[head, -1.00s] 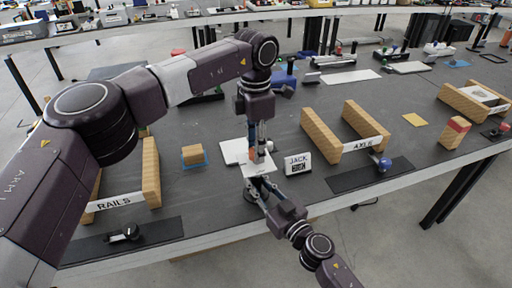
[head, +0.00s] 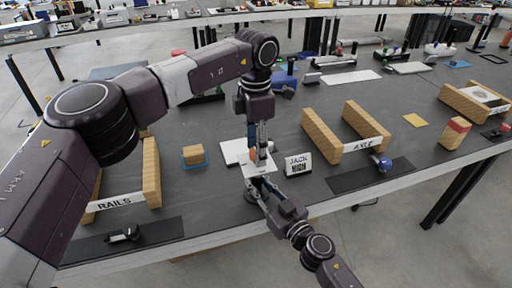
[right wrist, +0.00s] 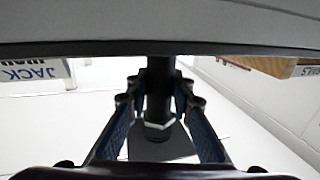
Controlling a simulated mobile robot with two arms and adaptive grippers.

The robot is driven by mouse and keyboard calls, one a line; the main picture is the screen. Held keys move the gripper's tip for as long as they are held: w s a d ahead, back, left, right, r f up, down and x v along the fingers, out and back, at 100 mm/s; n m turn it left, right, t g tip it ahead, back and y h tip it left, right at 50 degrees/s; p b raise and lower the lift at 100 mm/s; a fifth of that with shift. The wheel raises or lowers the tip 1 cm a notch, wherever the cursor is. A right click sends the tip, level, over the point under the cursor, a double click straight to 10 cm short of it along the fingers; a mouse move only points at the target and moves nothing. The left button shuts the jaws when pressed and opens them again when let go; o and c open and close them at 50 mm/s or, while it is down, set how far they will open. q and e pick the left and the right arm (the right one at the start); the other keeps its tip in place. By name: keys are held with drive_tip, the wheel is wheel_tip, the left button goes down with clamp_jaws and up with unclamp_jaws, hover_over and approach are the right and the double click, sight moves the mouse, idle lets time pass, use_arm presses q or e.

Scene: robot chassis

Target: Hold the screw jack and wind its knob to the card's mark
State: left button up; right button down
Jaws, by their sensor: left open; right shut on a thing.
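The screw jack shows a pale top plate (head: 259,168) in the head view; most of its body is hidden under it. In the right wrist view its dark upright post (right wrist: 158,95) stands between the fingers of my right gripper (right wrist: 157,108), shut on it. In the head view my right gripper (head: 261,186) reaches in from the lower right. My left gripper (head: 257,148) points down just above the plate and is open. The knob cannot be made out clearly. The card (head: 298,164) beside the jack reads "JACK HIGH"; it shows upside down in the right wrist view (right wrist: 35,72).
Wooden rails (head: 151,172) stand left and axle blocks (head: 320,135) right of the jack. A small wooden block (head: 193,154) lies on a blue mat. A black pad with a blue ball knob (head: 383,165) lies near the front edge. Bare table lies between them.

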use_arm(q)
drive_tip(key=shift+r, duration=0.1)
use_arm(e)
drive_tip(key=shift+f, duration=0.1)
use_arm(q)
wheel_tip(320, 180, up, 12)
idle(0.4)
use_arm(e)
drive_tip(key=c, duration=1.6)
unclamp_jaws()
drive_tip(key=shift+o, duration=0.4)
drive_tip(key=o, duration=0.4)
drive_tip(key=shift+o, duration=0.2)
